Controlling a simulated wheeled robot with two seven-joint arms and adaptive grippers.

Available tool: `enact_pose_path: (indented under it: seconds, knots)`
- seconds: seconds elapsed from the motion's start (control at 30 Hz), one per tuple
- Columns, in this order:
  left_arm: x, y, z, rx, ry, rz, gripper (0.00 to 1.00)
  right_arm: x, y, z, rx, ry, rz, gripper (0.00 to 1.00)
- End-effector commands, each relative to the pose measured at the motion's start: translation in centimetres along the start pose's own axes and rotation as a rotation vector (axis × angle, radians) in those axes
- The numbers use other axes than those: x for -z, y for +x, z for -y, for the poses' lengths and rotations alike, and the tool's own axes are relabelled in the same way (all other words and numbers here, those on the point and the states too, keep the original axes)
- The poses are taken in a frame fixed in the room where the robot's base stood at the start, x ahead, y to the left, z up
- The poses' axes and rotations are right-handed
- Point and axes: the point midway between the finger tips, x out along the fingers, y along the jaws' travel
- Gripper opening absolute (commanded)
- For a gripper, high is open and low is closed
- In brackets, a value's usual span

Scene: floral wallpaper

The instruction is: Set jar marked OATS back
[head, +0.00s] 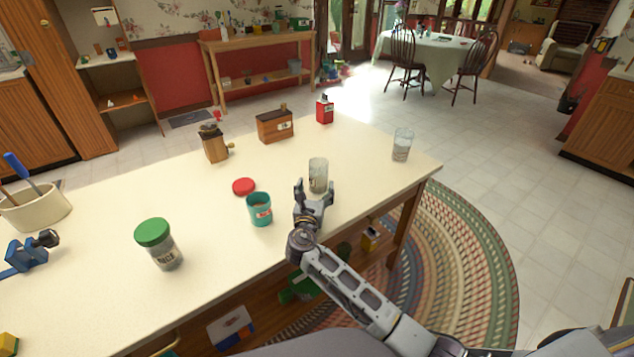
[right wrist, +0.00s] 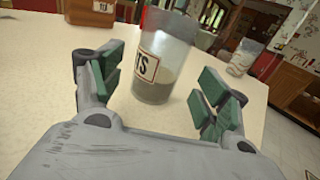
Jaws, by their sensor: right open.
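The jar marked OATS (head: 318,172) is a clear glass jar without a lid, standing upright on the cream table (head: 205,202). In the right wrist view the jar (right wrist: 165,57) shows the letters "TS" on its label and pale contents in its lower part. My right gripper (head: 314,192) is open at the near side of the jar. In the right wrist view its green-padded fingers (right wrist: 161,82) lie to either side of the jar's lower part, with gaps; I cannot tell how far the jar reaches between them. My left gripper is not in view.
Near the gripper stand an open teal canister (head: 260,212) and a red lid (head: 243,186). A green-lidded RICE jar (head: 160,246) is at left, a glass jar (head: 402,146) at right. A wooden grinder (head: 214,145), wooden box (head: 275,126) and red tin (head: 325,110) stand behind.

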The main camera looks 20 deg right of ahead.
Motion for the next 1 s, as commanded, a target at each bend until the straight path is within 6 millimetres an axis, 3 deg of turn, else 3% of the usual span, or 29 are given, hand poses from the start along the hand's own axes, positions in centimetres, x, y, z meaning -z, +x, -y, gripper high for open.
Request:
enact_pose_path:
  seconds: [0.23,0.5,1.0]
  knots:
    - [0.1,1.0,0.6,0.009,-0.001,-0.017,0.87,0.0,-3.4,0.0,-0.001,0.000,-0.001,0.75]
    - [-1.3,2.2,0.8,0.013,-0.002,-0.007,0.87,0.0,-6.1,0.0,0.000,0.000,0.000,0.75]
    - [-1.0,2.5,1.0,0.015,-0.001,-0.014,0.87,0.0,-6.6,0.0,0.000,0.000,0.001,0.75]
